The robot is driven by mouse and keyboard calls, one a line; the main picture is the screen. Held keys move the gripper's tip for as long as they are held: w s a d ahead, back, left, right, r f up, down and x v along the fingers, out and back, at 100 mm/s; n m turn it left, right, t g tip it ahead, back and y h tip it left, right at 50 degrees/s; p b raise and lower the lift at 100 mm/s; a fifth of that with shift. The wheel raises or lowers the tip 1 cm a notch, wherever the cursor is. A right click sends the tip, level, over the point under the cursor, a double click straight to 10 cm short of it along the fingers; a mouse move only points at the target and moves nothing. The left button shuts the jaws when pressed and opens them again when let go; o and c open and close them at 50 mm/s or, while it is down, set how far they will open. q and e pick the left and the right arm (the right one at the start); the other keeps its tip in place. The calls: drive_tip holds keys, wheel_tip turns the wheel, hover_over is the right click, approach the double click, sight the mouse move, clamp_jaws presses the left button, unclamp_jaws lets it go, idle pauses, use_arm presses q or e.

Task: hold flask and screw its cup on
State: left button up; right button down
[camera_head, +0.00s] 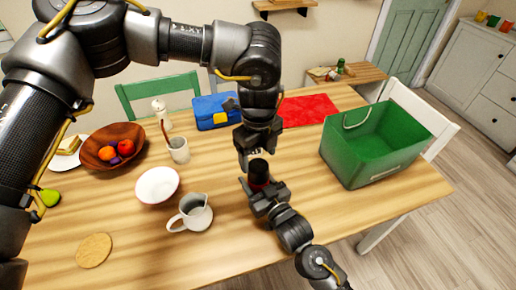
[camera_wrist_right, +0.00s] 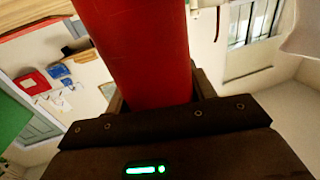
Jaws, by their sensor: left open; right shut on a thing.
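The red flask (camera_wrist_right: 140,50) fills the upper middle of the right wrist view, held between the jaws of my right gripper (camera_wrist_right: 155,100). In the head view only a little of its red body (camera_head: 259,187) shows, under a dark cylindrical top, the black cup (camera_head: 258,170). I cannot tell whether the cup is tight on the flask. My right gripper (camera_head: 262,190) comes from the lower right and is shut on the flask, upright near the table's middle. My left gripper (camera_head: 256,153) points down right above the cup, open, with its fingertips close to the cup's top.
A grey jug (camera_head: 196,214), white bowl (camera_head: 157,185) and mug (camera_head: 179,150) stand left of the flask. A blue lunchbox (camera_head: 213,111) and red cloth (camera_head: 307,109) lie behind. A green crate (camera_head: 375,160) stands right.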

sight(258, 165)
use_arm(q)
drive_tip(key=shift+f, duration=3)
drive_tip(key=shift+c, duration=0.3)
